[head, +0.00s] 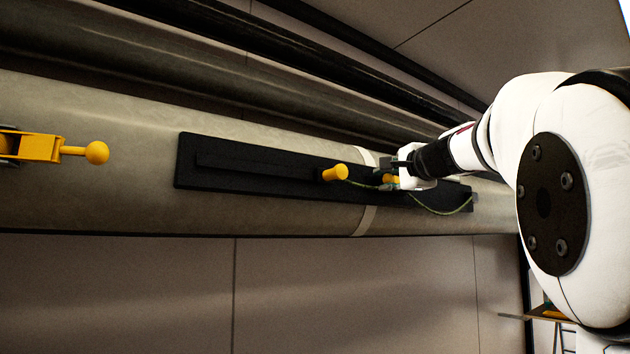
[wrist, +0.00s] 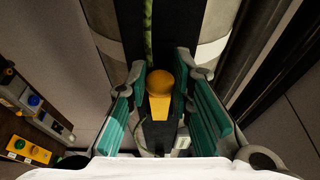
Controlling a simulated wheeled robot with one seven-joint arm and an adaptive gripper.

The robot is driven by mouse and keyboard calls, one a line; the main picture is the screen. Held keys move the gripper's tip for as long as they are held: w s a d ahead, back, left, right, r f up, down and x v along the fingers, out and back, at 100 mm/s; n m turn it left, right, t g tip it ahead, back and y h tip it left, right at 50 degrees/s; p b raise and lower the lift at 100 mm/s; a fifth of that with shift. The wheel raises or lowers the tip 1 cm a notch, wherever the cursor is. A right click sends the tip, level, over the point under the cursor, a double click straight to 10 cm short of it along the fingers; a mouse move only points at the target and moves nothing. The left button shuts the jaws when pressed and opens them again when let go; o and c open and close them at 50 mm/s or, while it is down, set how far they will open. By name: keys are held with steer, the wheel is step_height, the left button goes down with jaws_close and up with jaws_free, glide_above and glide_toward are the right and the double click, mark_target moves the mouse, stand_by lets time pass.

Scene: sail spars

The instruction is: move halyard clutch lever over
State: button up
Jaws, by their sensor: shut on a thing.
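A yellow clutch lever (head: 390,179) with a round knob is on the long black plate (head: 255,165) fixed along the grey spar. My gripper (head: 397,168) is at this lever and partly covers it in the head view. In the wrist view the lever's knob (wrist: 160,82) is between the two green finger pads, and my gripper (wrist: 162,78) is shut on it. The lever's base is partly hidden. A thin green line (head: 440,210) runs along the plate past the lever.
A second yellow knob (head: 335,173) stands out from the plate just left of my gripper. A larger yellow ball-ended handle (head: 97,152) is at far left on the spar. Dark spars (head: 330,80) run behind. In the wrist view, a shelf with coloured items (wrist: 30,125) is at left.

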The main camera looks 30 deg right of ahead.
steer(key=shift+w+a, duration=0.15)
steer(key=shift+w, duration=0.35)
steer(key=shift+w+a, duration=0.15)
steer(key=shift+w, duration=0.35)
steer(key=o, duration=0.9)
steer(key=shift+o, duration=0.2)
steer(key=shift+s, duration=0.15)
steer(key=v, duration=1.1)
steer(key=shift+s, duration=0.35)
